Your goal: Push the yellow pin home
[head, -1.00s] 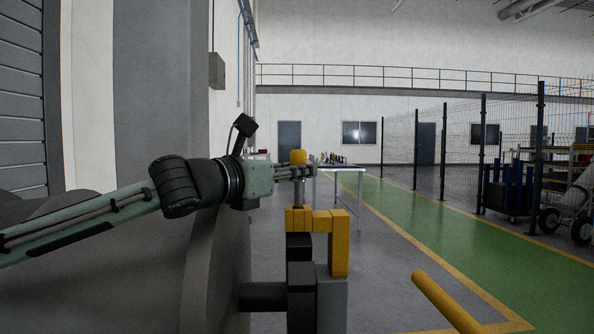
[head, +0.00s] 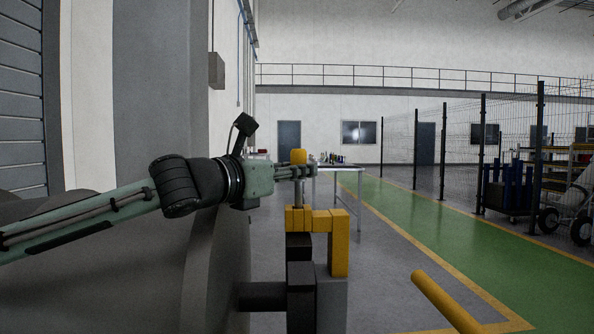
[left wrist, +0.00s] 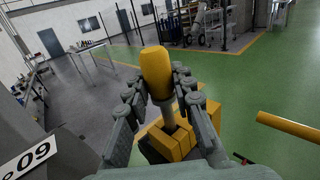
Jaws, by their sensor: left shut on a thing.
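The yellow pin has a rounded yellow head (head: 298,157) on a grey shank (head: 299,190). It stands upright over the yellow bracket (head: 338,240), its shank reaching down to the bracket's left block. My left gripper (head: 303,171) comes in from the left and is shut on the pin just below its head. In the left wrist view the pin head (left wrist: 157,73) rises between the two fingers, and the shank meets a slot in the yellow block (left wrist: 165,140). How deep the shank sits inside is hidden. My right gripper is not in view.
The bracket sits on dark and grey blocks (head: 301,290) beside a large grey curved body (head: 215,265). A yellow bar (head: 446,301) slants up at the lower right. A table (head: 345,170) stands behind. The green walkway (head: 420,230) is clear.

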